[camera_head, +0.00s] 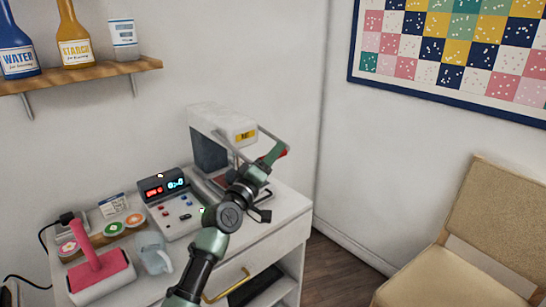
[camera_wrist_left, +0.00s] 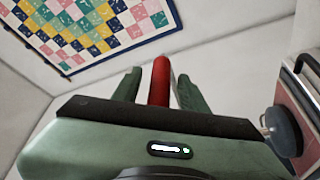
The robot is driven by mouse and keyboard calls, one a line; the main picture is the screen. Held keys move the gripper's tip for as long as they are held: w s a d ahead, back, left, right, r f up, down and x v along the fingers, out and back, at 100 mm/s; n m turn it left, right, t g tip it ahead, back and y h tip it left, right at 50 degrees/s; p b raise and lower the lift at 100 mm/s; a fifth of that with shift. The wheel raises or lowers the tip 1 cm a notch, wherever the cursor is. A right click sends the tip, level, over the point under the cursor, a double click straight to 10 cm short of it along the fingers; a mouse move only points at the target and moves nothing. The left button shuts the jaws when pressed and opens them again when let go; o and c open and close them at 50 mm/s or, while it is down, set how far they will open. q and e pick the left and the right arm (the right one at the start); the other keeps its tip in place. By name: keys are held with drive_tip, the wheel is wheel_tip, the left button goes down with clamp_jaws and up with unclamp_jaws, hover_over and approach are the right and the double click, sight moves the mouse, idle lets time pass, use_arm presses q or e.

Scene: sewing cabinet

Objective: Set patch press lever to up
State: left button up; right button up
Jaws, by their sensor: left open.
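The patch press (camera_head: 222,124) is a white and dark machine on the cabinet's right part, against the wall. Thin metal lever arms run from its sides toward my left gripper (camera_head: 276,153), in front and to the right of it. The lever's red grip (camera_head: 284,153) barely shows past the fingers in the head view. In the left wrist view the red grip (camera_wrist_left: 160,82) stands between the two green fingers of my left gripper (camera_wrist_left: 158,75), which are open around it with small gaps. My arm hides much of the press's lower part. My right gripper is not in view.
A control box with lit displays (camera_head: 165,190), a pink-handled tool (camera_head: 98,270), a clear cup (camera_head: 153,253) and round patches (camera_head: 112,228) stand on the white cabinet (camera_head: 292,203). A bottle shelf (camera_head: 80,76) hangs above left. A chair (camera_head: 455,260) stands right.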

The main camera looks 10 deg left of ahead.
use_arm(q)
clamp_jaws()
idle(1.3)
